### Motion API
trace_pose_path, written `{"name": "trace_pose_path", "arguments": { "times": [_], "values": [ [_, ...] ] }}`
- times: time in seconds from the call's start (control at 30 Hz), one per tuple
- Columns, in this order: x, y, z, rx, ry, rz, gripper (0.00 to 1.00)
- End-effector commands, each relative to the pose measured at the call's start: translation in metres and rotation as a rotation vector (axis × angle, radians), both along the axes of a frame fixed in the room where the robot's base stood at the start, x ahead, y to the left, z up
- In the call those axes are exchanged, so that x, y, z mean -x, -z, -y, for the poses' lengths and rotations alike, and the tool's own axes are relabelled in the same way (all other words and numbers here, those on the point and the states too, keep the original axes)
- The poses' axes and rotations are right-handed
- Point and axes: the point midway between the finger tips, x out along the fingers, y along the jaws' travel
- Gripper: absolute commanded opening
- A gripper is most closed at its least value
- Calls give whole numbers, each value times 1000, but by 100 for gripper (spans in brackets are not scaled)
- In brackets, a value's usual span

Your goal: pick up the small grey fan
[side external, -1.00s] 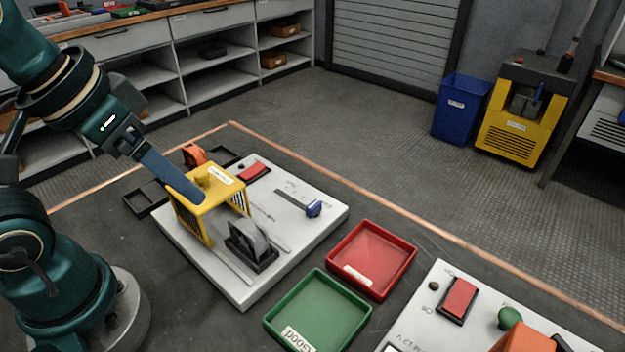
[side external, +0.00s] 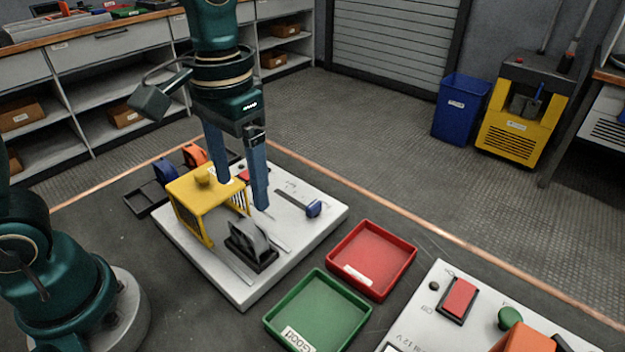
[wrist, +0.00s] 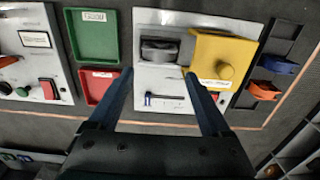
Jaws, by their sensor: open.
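The small grey fan (side external: 249,240), a rounded grey part on a black base, stands on the white panel (side external: 290,235) in front of the yellow guard (side external: 205,188). In the wrist view the grey fan (wrist: 160,48) lies beyond the fingertips, left of the yellow guard (wrist: 228,50). My gripper (side external: 241,195) points down with its two blue fingers apart and nothing between them. It is above the panel, behind the fan in the side view, with one finger partly over the guard. The wrist view shows my open gripper (wrist: 158,74) too.
A red tray (side external: 388,288) and a green tray (side external: 275,318) lie right of the panel. A blue part (side external: 166,172) and an orange part (side external: 195,155) sit in black trays behind the guard. A blue-knobbed slider (side external: 313,208) is on the panel's right. Another panel (side external: 425,320) stands front right.

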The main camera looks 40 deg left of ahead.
Motion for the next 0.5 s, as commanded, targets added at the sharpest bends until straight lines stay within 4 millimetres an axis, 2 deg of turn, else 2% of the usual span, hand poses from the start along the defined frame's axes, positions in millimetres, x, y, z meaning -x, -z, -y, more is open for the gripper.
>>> {"name": "trace_pose_path", "arguments": {
  "times": [0.13,0.5],
  "values": [
    [1,24,0,-1,0,-5,82],
    [4,54,1,-1,0,-5,82]
  ]
}}
